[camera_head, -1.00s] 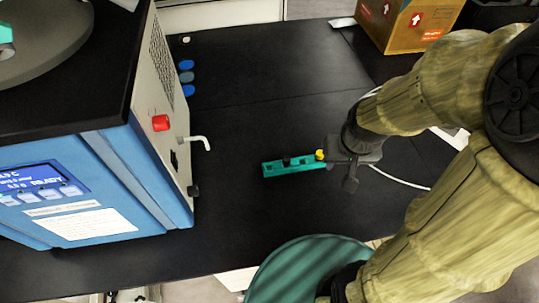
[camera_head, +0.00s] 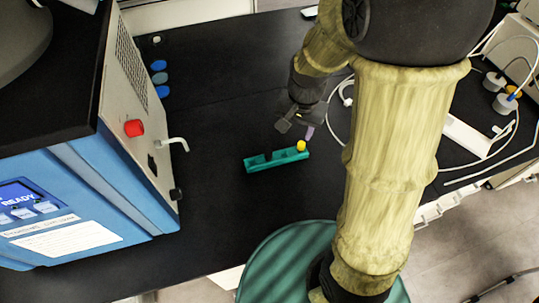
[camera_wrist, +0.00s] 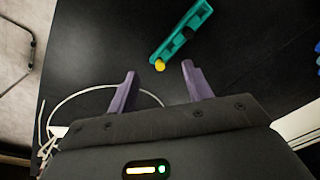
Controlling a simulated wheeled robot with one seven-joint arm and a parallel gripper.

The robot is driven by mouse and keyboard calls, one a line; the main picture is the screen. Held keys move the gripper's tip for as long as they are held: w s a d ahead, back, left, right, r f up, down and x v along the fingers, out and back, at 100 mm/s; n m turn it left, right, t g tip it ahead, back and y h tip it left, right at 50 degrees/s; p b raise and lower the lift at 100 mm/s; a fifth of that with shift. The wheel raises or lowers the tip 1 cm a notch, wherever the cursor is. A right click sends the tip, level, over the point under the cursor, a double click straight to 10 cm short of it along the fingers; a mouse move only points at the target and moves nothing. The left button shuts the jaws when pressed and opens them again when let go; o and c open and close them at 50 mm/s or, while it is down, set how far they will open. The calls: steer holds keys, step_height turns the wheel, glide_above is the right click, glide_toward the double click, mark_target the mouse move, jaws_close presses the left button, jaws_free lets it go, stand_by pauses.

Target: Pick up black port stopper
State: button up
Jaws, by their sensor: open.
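The black port stopper shows as a small dark piece (camera_wrist: 188,32) in the teal holder (camera_wrist: 200,17) in the wrist view. In the head view the teal holder (camera_head: 280,160) lies on the black bench, and the stopper is hard to make out against the dark slots. A yellow piece (camera_head: 301,146) sits at the holder's right end, and it is the nearest part to my gripper in the wrist view (camera_wrist: 160,65). My gripper (camera_head: 297,128) is open and empty, just behind the holder. Its two purple fingers (camera_wrist: 159,72) are apart, pointing toward the holder.
The blue and white freeze dryer (camera_head: 80,200) stands at the left, with a red knob (camera_head: 134,128) and a white bent handle (camera_head: 178,144) on its side. Blue caps (camera_head: 160,78) lie behind it. A white cable (camera_head: 333,122) loops right of my gripper. Bench between dryer and holder is clear.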

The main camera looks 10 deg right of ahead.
steer(key=w+a+f+m+g, duration=0.1)
steer(key=w+a+f+m, duration=0.2)
steer(key=w+a+m, duration=0.2)
steer(key=shift+w+a, duration=0.85)
steer(key=shift+w, duration=0.15)
steer(key=shift+r, duration=0.1)
glide_above(268, 152)
step_height(268, 152, down, 12)
steer(key=shift+f, duration=0.15)
steer(key=shift+p, duration=0.3)
steer(key=shift+f+p, duration=0.55)
steer(key=shift+f, duration=2.05)
steer(key=shift+s, duration=0.1)
